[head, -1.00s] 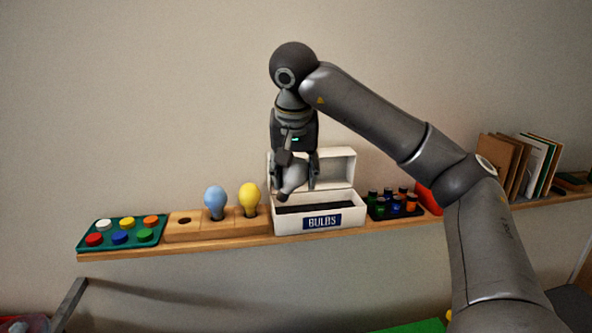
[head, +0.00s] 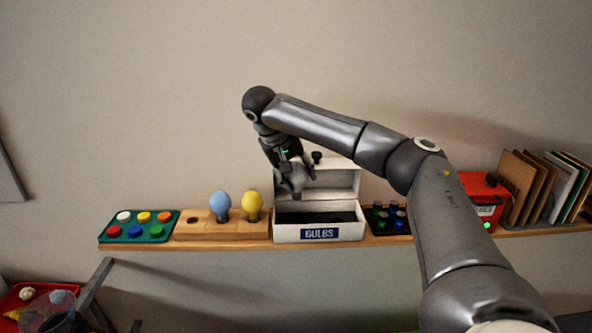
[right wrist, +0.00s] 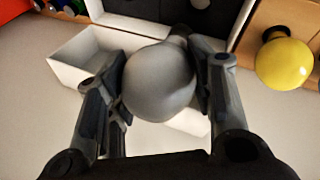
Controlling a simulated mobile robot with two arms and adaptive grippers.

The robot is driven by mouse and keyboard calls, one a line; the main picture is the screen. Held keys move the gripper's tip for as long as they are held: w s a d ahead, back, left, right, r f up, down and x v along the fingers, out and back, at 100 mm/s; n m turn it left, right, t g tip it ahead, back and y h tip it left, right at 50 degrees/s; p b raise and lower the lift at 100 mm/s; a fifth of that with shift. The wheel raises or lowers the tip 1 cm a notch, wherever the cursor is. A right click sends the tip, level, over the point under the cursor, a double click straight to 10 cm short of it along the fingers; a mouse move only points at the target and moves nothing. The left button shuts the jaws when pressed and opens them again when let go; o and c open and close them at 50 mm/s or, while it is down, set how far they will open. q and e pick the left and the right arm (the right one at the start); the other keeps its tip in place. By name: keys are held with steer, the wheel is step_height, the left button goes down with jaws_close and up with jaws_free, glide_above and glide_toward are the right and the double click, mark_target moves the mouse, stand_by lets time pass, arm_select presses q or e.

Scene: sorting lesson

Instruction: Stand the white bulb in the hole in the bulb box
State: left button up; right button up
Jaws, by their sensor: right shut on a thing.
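My right gripper (head: 294,180) is shut on the white bulb, which looks grey in the shade. In the right wrist view the bulb (right wrist: 160,82) sits between the two fingers, its round glass end toward the camera and its dark base pointing away. The white bulb box (head: 284,234), labelled BULBS, stands on the shelf with its lid open at the back. The gripper is above the left part of the box, and the bulb is apart from the dark insert (head: 300,217). The hole is not clear in either view. My left gripper is not in view.
Left of the box, a wooden block (head: 190,232) holds a blue bulb (head: 220,205) and a yellow bulb (head: 252,206), with one empty hole. A green tray of colored discs (head: 155,238) is farther left. Small dark bottles (head: 390,218) stand close to the box's right.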

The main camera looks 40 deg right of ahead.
mark_target(296, 196)
steer(key=shift+a+f, duration=0.1)
steer(key=shift+f, duration=3.15)
steer(key=shift+f+b, duration=0.5)
steer(key=shift+f, duration=0.95)
steer(key=shift+f+p, duration=0.1)
steer(key=shift+p, duration=0.4)
stand_by(2.7)
